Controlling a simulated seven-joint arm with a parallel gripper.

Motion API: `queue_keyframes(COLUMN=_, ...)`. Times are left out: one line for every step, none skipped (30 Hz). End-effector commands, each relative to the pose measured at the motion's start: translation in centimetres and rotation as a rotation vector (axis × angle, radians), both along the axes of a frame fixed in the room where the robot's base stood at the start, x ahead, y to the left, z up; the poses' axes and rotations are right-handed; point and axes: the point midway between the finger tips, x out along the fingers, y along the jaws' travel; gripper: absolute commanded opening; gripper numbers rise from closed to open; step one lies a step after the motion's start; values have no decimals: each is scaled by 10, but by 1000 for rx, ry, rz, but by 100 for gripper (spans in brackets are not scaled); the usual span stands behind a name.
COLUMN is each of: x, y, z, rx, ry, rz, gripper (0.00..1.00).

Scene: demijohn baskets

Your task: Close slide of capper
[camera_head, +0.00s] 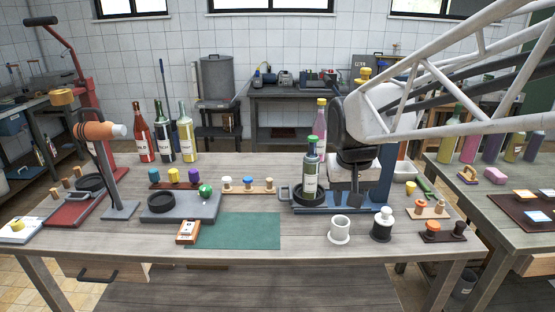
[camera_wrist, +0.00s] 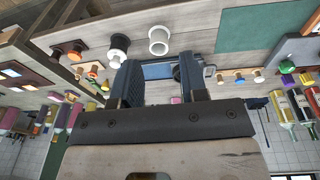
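A blue-based device, apparently the capper (camera_head: 340,208), stands right of the green mat. At its left end a green-topped bottle (camera_head: 310,178) stands upright in a black ring holder (camera_head: 308,196), with a grey handle (camera_head: 284,192) at the side. I cannot tell how far the slide is out. My gripper (camera_head: 358,198) hangs over the base, right of the bottle, hiding much of the device. In the wrist view its fingers (camera_wrist: 163,68) are apart with nothing gripped, and the blue base (camera_wrist: 158,72) shows between them. Contact with the base is unclear.
A white cup (camera_head: 340,229) and a black white-topped jar (camera_head: 382,225) stand in front of the base. A grey station (camera_head: 180,207) and a red station (camera_head: 75,207) are at left. Several bottles stand behind.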

Motion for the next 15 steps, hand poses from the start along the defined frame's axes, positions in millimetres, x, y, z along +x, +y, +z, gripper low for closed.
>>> queue_keyframes(x=13, y=3, z=-1, rx=-3, ry=8, rz=1, gripper=40)
queue_keyframes(x=21, y=5, z=-1, rx=-5, ry=10, rz=1, gripper=40)
queue_keyframes(x=30, y=8, z=-2, rx=-7, ry=14, rz=0, gripper=40)
queue_keyframes(x=37, y=9, z=-3, rx=-9, ry=18, rz=0, gripper=40)
queue_keyframes(x=44, y=11, z=-3, rx=-11, ry=20, rz=-1, gripper=40)
queue_keyframes(x=54, y=14, z=-4, rx=-14, ry=25, rz=0, gripper=40)
queue_keyframes(x=61, y=16, z=-4, rx=-16, ry=27, rz=0, gripper=40)
queue_keyframes(x=68, y=19, z=-5, rx=-18, ry=31, rz=1, gripper=40)
queue_keyframes(x=77, y=21, z=-7, rx=-21, ry=36, rz=0, gripper=40)
queue_keyframes(x=84, y=23, z=-8, rx=-23, ry=38, rz=0, gripper=40)
queue_keyframes(x=91, y=26, z=-10, rx=-24, ry=41, rz=-1, gripper=40)
queue_keyframes(x=101, y=29, z=-11, rx=-26, ry=44, rz=-2, gripper=40)
queue_keyframes(x=108, y=31, z=-13, rx=-28, ry=47, rz=-2, gripper=40)
queue_keyframes(x=115, y=33, z=-14, rx=-30, ry=50, rz=-2, gripper=40)
queue_keyframes(x=124, y=37, z=-16, rx=-33, ry=53, rz=-1, gripper=40)
